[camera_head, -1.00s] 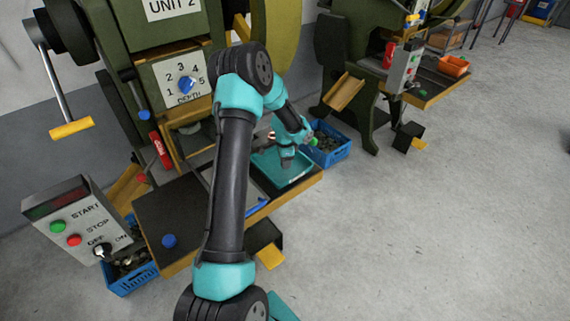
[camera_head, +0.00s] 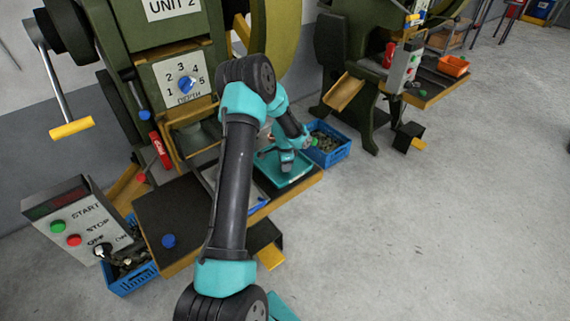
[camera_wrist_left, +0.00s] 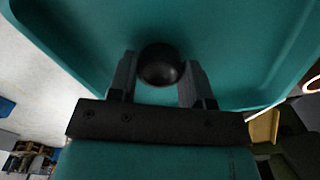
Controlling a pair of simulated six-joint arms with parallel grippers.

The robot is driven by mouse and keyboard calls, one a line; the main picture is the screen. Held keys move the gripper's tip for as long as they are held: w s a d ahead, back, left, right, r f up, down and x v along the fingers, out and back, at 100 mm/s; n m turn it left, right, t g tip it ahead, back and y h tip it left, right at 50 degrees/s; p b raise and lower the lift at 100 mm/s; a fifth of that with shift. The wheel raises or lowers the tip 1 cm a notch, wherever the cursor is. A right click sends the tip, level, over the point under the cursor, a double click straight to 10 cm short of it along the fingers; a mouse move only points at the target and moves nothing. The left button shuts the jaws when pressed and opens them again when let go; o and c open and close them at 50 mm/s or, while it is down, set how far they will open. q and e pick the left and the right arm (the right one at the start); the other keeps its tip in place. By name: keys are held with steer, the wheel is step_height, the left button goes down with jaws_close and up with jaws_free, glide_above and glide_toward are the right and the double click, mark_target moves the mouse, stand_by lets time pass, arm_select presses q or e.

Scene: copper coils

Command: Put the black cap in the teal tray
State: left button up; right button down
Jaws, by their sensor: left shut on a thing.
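The teal tray (camera_head: 308,178) lies at the right end of the workbench of the near green machine. My left gripper (camera_head: 287,167) points down over the tray. In the left wrist view, the round, glossy black cap (camera_wrist_left: 161,66) sits between the two fingers of my left gripper (camera_wrist_left: 159,78). The gripper is shut on the cap, and the teal tray (camera_wrist_left: 85,50) fills the background behind it. Whether the cap touches the tray floor cannot be told. The cap is hidden in the head view. My right gripper is not in view.
A blue crate (camera_head: 338,153) of dark parts stands just beyond the tray. Another blue crate (camera_head: 127,284) is under the bench's left end. A control box (camera_head: 75,232) stands at left, and a blue knob (camera_head: 169,241) is on the bench. Open floor lies at right.

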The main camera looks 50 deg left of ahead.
arm_select(q)
steer(key=o, duration=0.9)
steer(key=shift+f, duration=0.1)
step_height(320, 180, up, 12)
steer(key=shift+r, duration=0.15)
stand_by(0.7)
